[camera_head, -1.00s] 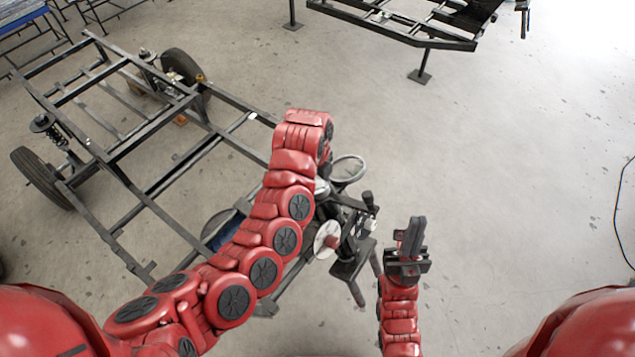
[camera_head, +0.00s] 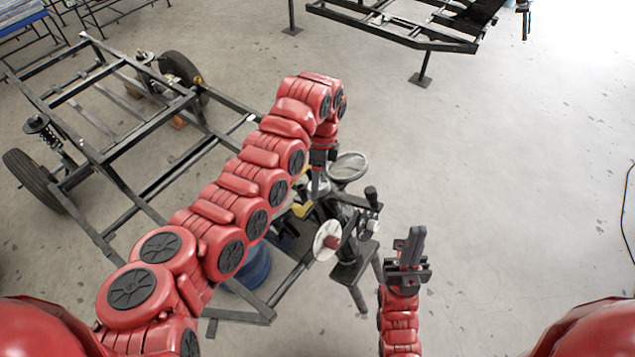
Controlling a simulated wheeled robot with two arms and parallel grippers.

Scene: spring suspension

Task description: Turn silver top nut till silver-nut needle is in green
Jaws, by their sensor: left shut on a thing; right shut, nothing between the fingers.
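The dark test stand (camera_head: 350,215) is right of the frame's middle. It carries an upward-tilted round dial (camera_head: 348,168) and a pale disc (camera_head: 327,241) with a red centre. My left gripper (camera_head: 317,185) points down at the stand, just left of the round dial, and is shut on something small. Its fingertips and the thing between them are too small and dark to make out; I cannot see the silver nut itself. The needles and any green zone are too small to read. My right gripper (camera_head: 411,247) is shut and empty, right of the stand and apart from it.
A black trailer frame (camera_head: 110,160) with wheels and springs fills the left. A blue drum (camera_head: 250,270) stands beneath my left arm. Another black frame (camera_head: 400,25) stands at the back. The grey floor (camera_head: 520,170) at the right is clear, except for a dark cable (camera_head: 625,220).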

